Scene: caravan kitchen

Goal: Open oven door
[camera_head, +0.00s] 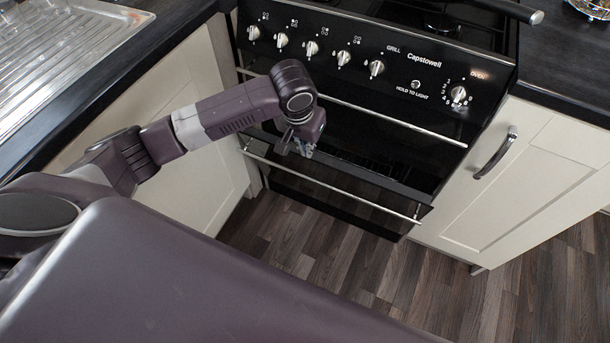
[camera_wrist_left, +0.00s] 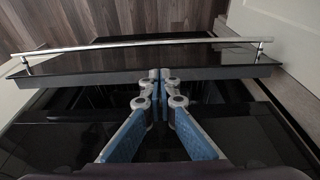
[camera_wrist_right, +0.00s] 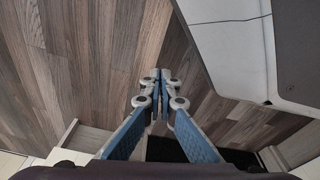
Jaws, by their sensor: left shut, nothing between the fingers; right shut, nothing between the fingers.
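The black oven door (camera_head: 330,186) with its long silver bar handle (camera_head: 330,187) is in the head view, below the control panel. It stands partly open, its top edge tilted out, with a dark gap behind it. In the left wrist view the door (camera_wrist_left: 110,64) and handle (camera_wrist_left: 130,44) lie ahead of the fingers. My left gripper (camera_head: 304,150) is shut and empty at the inner side of the door's top edge; in its wrist view the tips (camera_wrist_left: 160,75) reach that edge, though contact is unclear. My right gripper (camera_wrist_right: 161,76) is shut and empty above the floor.
The cooker's control panel (camera_head: 350,52) with several knobs and an upper bar (camera_head: 380,117) are above the door. Cream cupboards flank the cooker; the right one has a curved handle (camera_head: 495,153). Wood floor (camera_head: 340,262) is clear in front. A sink drainer (camera_head: 55,50) is at left.

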